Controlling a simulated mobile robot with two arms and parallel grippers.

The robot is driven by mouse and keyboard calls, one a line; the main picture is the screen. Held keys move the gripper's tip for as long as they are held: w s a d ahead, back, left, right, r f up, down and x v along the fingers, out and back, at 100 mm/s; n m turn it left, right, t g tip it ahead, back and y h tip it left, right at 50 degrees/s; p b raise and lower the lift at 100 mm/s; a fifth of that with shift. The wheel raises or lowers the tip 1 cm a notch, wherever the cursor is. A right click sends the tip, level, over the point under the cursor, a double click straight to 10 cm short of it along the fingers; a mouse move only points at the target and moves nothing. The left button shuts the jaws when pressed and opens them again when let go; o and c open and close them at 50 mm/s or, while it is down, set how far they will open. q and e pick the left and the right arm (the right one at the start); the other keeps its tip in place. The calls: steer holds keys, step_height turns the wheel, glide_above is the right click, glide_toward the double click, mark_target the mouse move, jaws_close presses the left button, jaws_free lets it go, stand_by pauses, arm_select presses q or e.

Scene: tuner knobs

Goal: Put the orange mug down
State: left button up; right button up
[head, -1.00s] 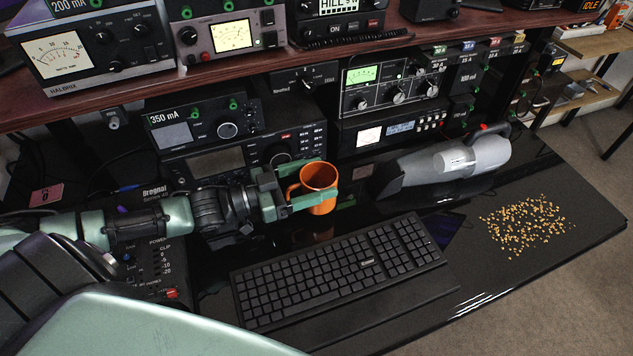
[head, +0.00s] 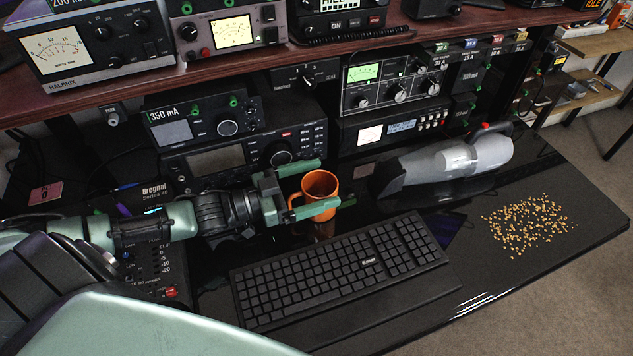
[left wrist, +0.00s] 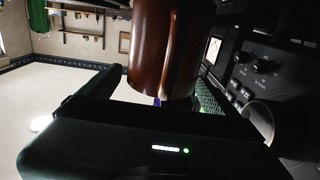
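The orange mug (head: 319,190) stands upright on the glossy black desk (head: 400,205), behind the keyboard, with its reflection below it. Its handle faces left, towards my gripper's palm. My left gripper (head: 334,184) is open around the mug, one green finger behind it and one in front. The front finger crosses the lower part of the mug in the head view. In the left wrist view the mug (left wrist: 163,50) looks dark brown and sits between the fingers, with a gap on the left side. My right gripper is not in view.
A black keyboard (head: 340,270) lies just in front of the mug. A grey handheld vacuum (head: 450,160) lies to the right. Radio units (head: 245,150) stand close behind. Small tan crumbs (head: 527,226) are scattered at the right; the desk around them is clear.

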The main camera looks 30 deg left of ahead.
arm_select(q)
steer(key=shift+r, duration=0.55)
steer(key=p+v, duration=0.2)
steer(key=v, duration=1)
steer(key=shift+p, duration=0.3)
